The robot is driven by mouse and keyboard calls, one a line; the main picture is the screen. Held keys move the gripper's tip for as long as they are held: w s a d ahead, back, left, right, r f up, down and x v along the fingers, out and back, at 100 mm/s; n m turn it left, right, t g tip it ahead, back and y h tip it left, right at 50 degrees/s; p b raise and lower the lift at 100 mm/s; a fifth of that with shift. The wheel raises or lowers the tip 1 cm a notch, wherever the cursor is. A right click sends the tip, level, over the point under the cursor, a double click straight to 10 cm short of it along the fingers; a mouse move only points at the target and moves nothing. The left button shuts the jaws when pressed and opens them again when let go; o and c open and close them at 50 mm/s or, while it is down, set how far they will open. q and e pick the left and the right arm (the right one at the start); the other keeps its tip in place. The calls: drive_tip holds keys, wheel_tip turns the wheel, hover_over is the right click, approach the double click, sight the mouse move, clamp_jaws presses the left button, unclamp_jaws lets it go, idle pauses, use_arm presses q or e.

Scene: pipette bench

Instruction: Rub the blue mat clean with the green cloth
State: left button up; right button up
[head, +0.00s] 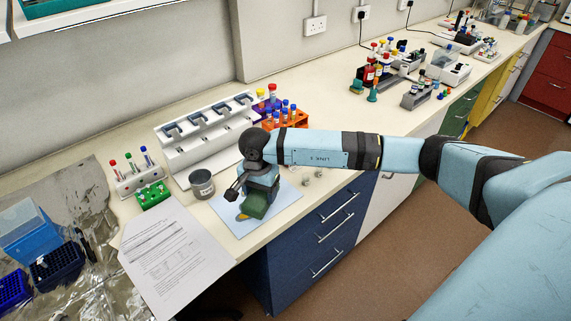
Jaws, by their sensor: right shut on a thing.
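The light blue mat (228,215) lies on the bench near its front edge. My right gripper (260,193) points down over the middle of the mat, shut on the green cloth (256,207). The cloth looks like a folded block at or just above the mat; I cannot tell if it touches. A small yellow-orange spot (242,217) shows on the mat beside the cloth's lower left. The gripper and cloth hide the middle of the mat. My left gripper is not in view.
A metal beaker (202,184) stands at the mat's left edge. Behind are a white pipette rack (190,155) and an orange tube rack (292,121). Small clear pieces (307,181) lie right of the mat. A printed sheet (172,260) lies left.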

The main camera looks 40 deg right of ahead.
drive_tip(key=d+m, duration=0.1)
drive_tip(key=m, duration=0.2)
drive_tip(key=w+d+m, duration=0.1)
drive_tip(key=m, duration=0.2)
drive_tip(key=d+m+b, duration=0.1)
drive_tip(key=m, duration=0.1)
drive_tip(key=shift+w+d+r+m, duration=0.15)
drive_tip(key=shift+r+m, duration=0.05)
drive_tip(key=shift+m, duration=0.2)
drive_tip(key=d+m, duration=0.1)
drive_tip(key=m, duration=0.4)
drive_tip(key=w+d+r+m+b, duration=0.1)
drive_tip(key=d+m, duration=0.1)
drive_tip(key=m, duration=0.2)
drive_tip(key=d+m+b, duration=0.1)
drive_tip(key=d+m, duration=0.1)
drive_tip(key=m, duration=0.3)
drive_tip(key=shift+w+r+m, duration=0.25)
drive_tip(key=shift+m, duration=0.05)
